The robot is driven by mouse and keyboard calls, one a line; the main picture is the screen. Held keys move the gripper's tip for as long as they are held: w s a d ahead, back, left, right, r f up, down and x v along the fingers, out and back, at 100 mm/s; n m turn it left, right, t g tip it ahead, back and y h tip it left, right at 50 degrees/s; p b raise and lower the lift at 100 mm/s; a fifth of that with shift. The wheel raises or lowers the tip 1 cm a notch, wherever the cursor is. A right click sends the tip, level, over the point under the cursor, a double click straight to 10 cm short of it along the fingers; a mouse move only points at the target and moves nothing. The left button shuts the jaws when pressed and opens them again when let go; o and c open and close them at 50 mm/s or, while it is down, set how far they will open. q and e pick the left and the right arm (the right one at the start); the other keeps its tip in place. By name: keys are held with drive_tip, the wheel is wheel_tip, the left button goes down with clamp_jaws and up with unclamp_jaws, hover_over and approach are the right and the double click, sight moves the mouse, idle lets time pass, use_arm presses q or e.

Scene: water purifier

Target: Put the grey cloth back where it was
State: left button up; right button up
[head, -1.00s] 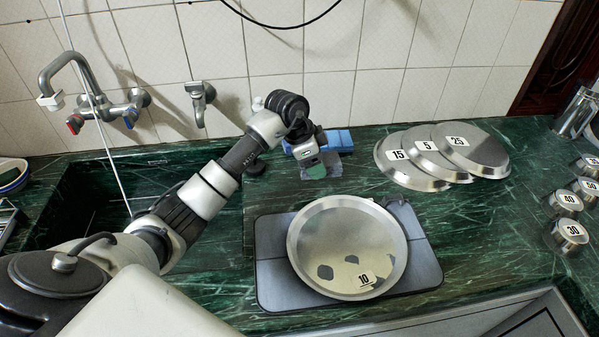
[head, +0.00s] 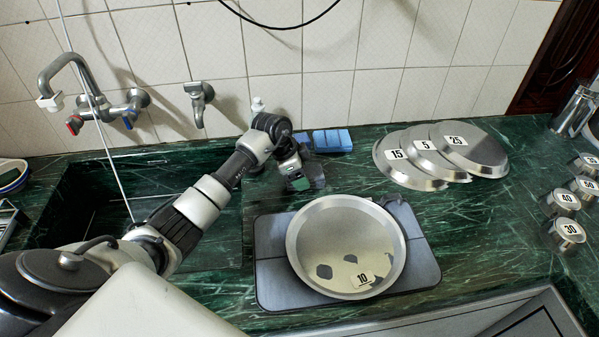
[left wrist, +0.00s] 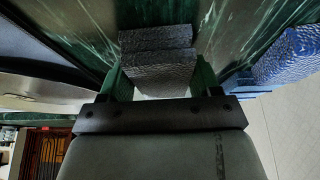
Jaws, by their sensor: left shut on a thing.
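My left gripper (head: 303,182) is in the head view, over the counter behind the pan and in front of the blue cloths. In the left wrist view my left gripper (left wrist: 160,88) is shut on the grey cloth (left wrist: 158,58), a folded, textured piece between the green fingers. In the head view the grey cloth (head: 316,175) shows only in part, beside the fingers. I cannot tell whether it touches the counter. My right gripper is not in view.
Blue cloths (head: 332,140) lie near the wall, and one shows in the left wrist view (left wrist: 287,58). A round metal pan (head: 346,235) stands on a dark scale (head: 428,268). Several numbered lids (head: 473,155) lie to the right. The sink (head: 95,205) is at left.

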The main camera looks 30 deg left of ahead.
use_arm(q)
drive_tip(key=o, duration=0.8)
drive_tip(key=shift+o, duration=0.3)
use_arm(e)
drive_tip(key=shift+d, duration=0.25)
use_arm(q)
drive_tip(key=v, duration=1.2)
drive_tip(key=shift+r, duration=0.15)
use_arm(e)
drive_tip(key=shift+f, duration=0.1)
use_arm(q)
drive_tip(key=shift+w, duration=0.1)
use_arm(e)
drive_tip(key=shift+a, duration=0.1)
